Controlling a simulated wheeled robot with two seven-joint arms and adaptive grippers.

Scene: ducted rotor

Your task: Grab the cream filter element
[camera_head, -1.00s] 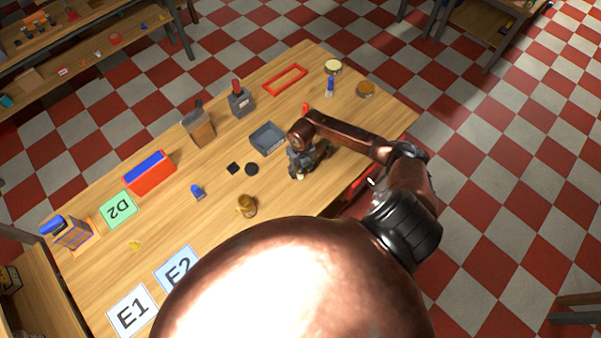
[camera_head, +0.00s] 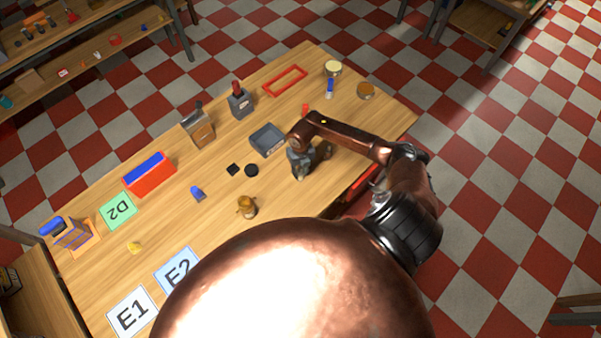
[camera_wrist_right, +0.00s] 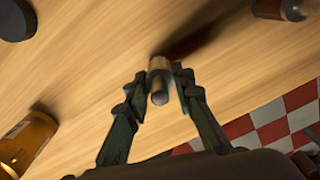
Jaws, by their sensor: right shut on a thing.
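My right gripper (camera_head: 300,165) is over the table, to the right of the grey tray in the head view. In the right wrist view its two fingers (camera_wrist_right: 160,76) are closed around a small upright cylinder, the cream filter element (camera_wrist_right: 159,65). Its upper part looks pale and its near end greyish. In the head view my gripper hides the element. I cannot tell whether it touches the wood or is just above it. My left gripper is not in view.
A grey tray (camera_head: 268,140), a black disc (camera_head: 251,170) and an amber jar (camera_head: 246,207) stand left of my right gripper. The amber jar also shows in the right wrist view (camera_wrist_right: 24,140). A red frame (camera_head: 285,80) lies farther back.

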